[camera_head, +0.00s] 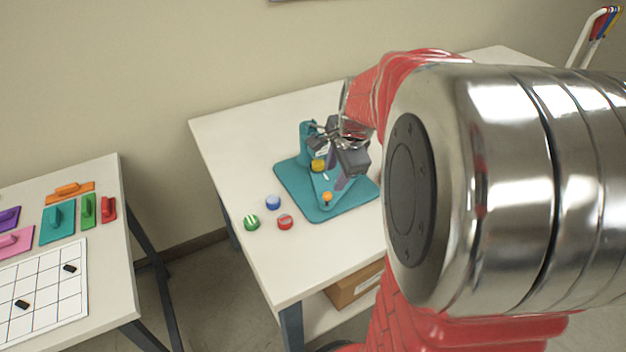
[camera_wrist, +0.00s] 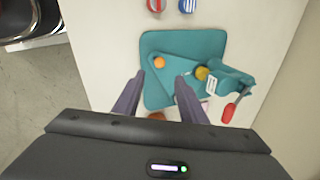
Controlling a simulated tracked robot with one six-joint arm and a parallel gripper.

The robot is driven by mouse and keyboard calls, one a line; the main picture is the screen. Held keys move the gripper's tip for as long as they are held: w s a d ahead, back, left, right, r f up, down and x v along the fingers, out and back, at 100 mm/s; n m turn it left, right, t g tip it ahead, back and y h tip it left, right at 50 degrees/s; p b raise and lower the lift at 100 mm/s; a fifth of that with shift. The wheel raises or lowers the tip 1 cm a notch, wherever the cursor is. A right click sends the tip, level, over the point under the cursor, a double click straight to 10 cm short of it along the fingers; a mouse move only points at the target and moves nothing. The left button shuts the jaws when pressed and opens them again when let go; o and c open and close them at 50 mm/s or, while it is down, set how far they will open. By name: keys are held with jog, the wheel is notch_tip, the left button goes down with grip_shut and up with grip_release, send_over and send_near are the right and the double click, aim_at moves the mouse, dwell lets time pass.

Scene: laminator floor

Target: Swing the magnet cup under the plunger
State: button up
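A teal fixture stands on a teal base plate (camera_head: 290,180), which also shows in the wrist view (camera_wrist: 156,40). A flat teal triangular plate (camera_wrist: 178,64) lies on it, with an orange knob (camera_head: 327,197) at one corner; the knob also shows in the wrist view (camera_wrist: 159,62). A yellow round piece (camera_head: 317,166) sits by the teal upright (camera_head: 306,140); I cannot tell whether it is the magnet cup or the plunger. A red-ended lever (camera_wrist: 231,111) sticks out from the upright. My gripper (camera_wrist: 160,77) is open above the plate, with the knob seen just beyond the gap between its fingertips.
Green (camera_head: 251,222), blue (camera_head: 273,202) and red (camera_head: 285,222) caps lie left of the base plate. A box (camera_head: 355,287) is on the shelf below. A left table (camera_head: 125,250) holds coloured handled blocks and a grid sheet (camera_head: 50,285).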

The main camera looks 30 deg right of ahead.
aim_at(328, 195)
jog(key=x, duration=1.1)
jog(key=shift+f, duration=0.1)
jog(key=shift+c, duration=0.4)
grip_shut()
jog(key=shift+a, duration=0.15)
jog(key=shift+s+d, duration=0.1)
jog(key=shift+d, duration=0.1)
